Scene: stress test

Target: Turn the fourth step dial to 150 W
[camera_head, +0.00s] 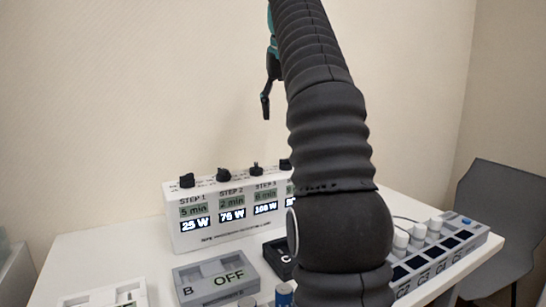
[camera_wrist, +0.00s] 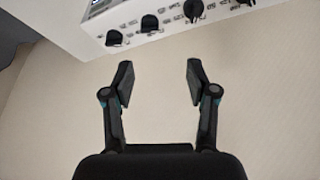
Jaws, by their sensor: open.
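A white dial box (camera_head: 215,236) stands on the table with black dials along its top. The displays read 25 W for step 1, 75 W for step 2 and 100 W for step 3. The fourth dial (camera_head: 285,164) shows only in part; my arm hides most of its display, so its reading cannot be told. In the wrist view, several black dials line the top edge, with labels too small to read. My gripper (camera_wrist: 158,80) is open and empty, apart from the dials. In the head view, one finger (camera_head: 266,103) shows above the box, beside my arm.
A grey block marked B OFF (camera_head: 215,280), a black block (camera_head: 278,258) and a white block (camera_head: 105,296) lie in front of the box. A grey unit (camera_head: 440,258) with white knobs stands at right. A grey chair (camera_head: 505,215) is beyond the table. A wall rises behind.

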